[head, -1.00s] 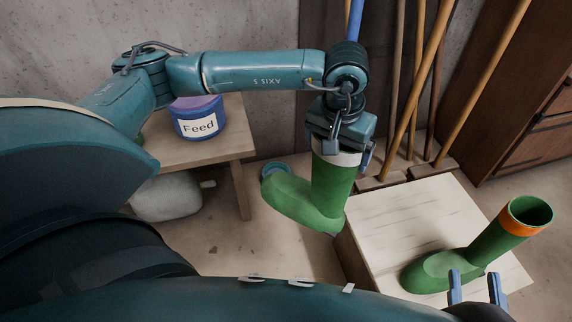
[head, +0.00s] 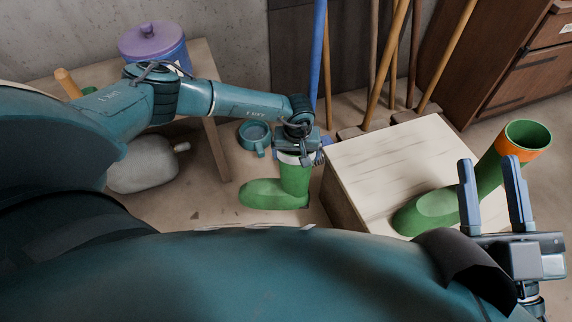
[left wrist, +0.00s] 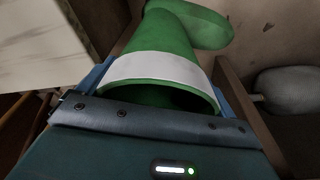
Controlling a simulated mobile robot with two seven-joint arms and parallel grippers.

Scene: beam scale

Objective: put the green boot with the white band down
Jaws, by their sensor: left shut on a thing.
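The green boot with the white band (head: 280,191) hangs upright from my left gripper (head: 303,152), low beside the left side of the wooden box, its toe to the left. I cannot tell whether its sole touches the floor. In the left wrist view the white band (left wrist: 160,68) and open top of the boot lie between the blue fingers. A second green boot, with an orange band (head: 523,150), stands on the box. My right gripper (head: 491,180) is open and empty, its fingers in front of that boot's shaft in the picture.
The wooden box (head: 390,160) stands right of the held boot. A teal mug (head: 255,136) is on the floor behind it. A pale sack (head: 142,173) lies under the bench (head: 203,97), which bears a purple-lidded tub (head: 152,42). Broom handles stand at the back.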

